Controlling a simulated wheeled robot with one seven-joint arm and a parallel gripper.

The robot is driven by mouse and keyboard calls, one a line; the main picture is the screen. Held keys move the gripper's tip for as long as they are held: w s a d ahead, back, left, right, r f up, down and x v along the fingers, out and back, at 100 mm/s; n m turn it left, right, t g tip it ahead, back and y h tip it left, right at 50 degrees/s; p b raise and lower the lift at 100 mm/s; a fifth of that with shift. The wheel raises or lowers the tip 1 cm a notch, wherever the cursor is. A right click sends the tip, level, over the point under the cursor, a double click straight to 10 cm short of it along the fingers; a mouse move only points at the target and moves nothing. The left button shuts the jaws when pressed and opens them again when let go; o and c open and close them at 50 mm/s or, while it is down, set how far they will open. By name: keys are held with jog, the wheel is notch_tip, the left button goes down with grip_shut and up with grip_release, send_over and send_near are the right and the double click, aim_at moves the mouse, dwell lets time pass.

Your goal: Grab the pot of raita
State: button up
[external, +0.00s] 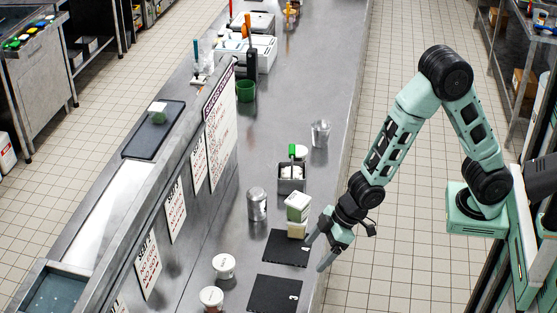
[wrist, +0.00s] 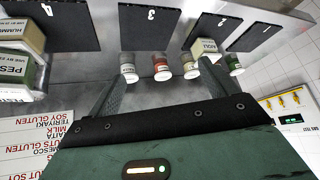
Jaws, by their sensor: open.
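A row of small lidded pots stands on the steel counter in the wrist view: a white one (wrist: 129,72), a red one (wrist: 161,70), a yellow one (wrist: 191,69) and a green one (wrist: 235,66). Their labels are too small to read, so I cannot confirm which is raita; the plain white one looks likeliest. In the external view the white pot (external: 223,266) stands left of the mats, with the red pot (external: 211,299) below it. My gripper (external: 317,254) is open and empty at the counter's right edge, apart from the pots. Its spread fingers also show in the wrist view (wrist: 161,76).
Numbered black mats (external: 275,295) lie between my gripper and the pots. A stack of tubs (external: 298,208) stands by the upper mat, near my gripper. A metal canister (external: 257,204) stands above the white pot. A sign-covered ledge (external: 175,211) runs along the left.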

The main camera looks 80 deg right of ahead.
jog(key=w+d+f+t+p, duration=0.1)
jog(key=w+d+f+t, duration=0.15)
jog(key=w, duration=0.55)
jog(key=t+y+p, duration=0.2)
jog(key=t+y, duration=0.1)
jog(key=t, duration=0.1)
send_near(229, 261)
jog(key=shift+n, duration=0.3)
jog(key=p+x, duration=0.3)
jog(key=x, duration=0.1)
jog(key=shift+w+d, duration=0.15)
jog(key=shift+w, duration=0.1)
jog(key=p+x, duration=0.3)
jog(key=x, duration=0.1)
jog(key=shift+w+a, duration=0.1)
jog(key=shift+a, duration=0.25)
jog(key=shift+w+a+f, duration=0.15)
jog(key=shift+w+f, duration=0.1)
jog(key=shift+w, duration=0.15)
jog(key=shift+c, duration=0.4)
jog(key=c, duration=1)
